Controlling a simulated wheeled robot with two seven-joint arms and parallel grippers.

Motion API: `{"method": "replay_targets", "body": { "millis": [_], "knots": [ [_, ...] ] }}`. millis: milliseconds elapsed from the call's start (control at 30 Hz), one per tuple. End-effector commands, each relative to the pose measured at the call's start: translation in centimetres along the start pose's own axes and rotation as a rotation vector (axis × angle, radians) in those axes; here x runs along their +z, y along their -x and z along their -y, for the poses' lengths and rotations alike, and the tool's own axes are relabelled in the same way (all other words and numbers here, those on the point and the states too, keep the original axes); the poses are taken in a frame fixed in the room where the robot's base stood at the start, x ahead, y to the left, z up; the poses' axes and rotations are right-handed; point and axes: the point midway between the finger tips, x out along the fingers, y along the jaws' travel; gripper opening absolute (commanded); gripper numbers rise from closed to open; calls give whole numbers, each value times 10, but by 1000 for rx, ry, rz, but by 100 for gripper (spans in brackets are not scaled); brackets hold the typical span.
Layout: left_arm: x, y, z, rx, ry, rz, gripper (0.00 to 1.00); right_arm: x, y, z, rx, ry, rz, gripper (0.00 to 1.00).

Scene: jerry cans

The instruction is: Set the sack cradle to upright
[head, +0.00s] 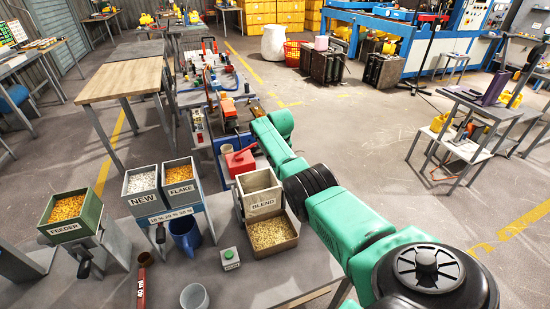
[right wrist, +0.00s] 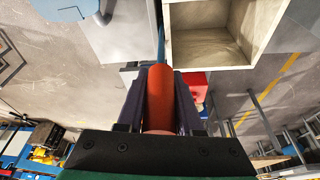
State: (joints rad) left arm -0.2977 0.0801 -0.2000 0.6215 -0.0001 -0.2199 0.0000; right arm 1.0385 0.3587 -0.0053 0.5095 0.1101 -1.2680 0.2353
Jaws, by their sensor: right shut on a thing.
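My right gripper (head: 243,108) is at the end of the green arm, over the back of the bench beyond the BLEND box. In the right wrist view my right gripper (right wrist: 160,95) is shut around a red-orange cylindrical grip (right wrist: 159,98). A thin blue rod (right wrist: 161,45) runs on from the grip, beside the open pale box. In the head view an orange-red part (head: 229,108) shows at the gripper, above a blue frame (head: 224,150). I cannot tell for certain which part is the sack cradle or how it is tilted. My left gripper is not in view.
The BLEND box (head: 260,190) stands close to my right forearm, with a grain-filled tray (head: 272,236) before it. A red can (head: 240,160) stands behind it. NEW (head: 142,184), FLAKE (head: 180,177) and FEEDER (head: 70,213) bins stand left.

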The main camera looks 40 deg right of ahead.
Motion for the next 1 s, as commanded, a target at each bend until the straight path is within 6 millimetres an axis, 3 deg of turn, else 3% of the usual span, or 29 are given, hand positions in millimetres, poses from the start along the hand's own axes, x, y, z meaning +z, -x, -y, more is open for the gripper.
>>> {"method": "replay_targets", "body": {
  "millis": [300, 333, 400, 767, 1000],
  "knots": [
    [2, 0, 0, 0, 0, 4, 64, -1, 1, 0, 3, 4, -3, 0],
    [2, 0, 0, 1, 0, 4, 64, -1, 1, 0, 3, 4, -3, 42],
    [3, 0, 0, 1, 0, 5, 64, -1, 1, 0, 3, 3, -3, 64],
    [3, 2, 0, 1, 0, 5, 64, -1, 3, 0, 1, 3, -2, 64],
    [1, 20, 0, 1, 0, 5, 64, -2, 31, 0, 1, 3, -2, 64]
  ]
}}
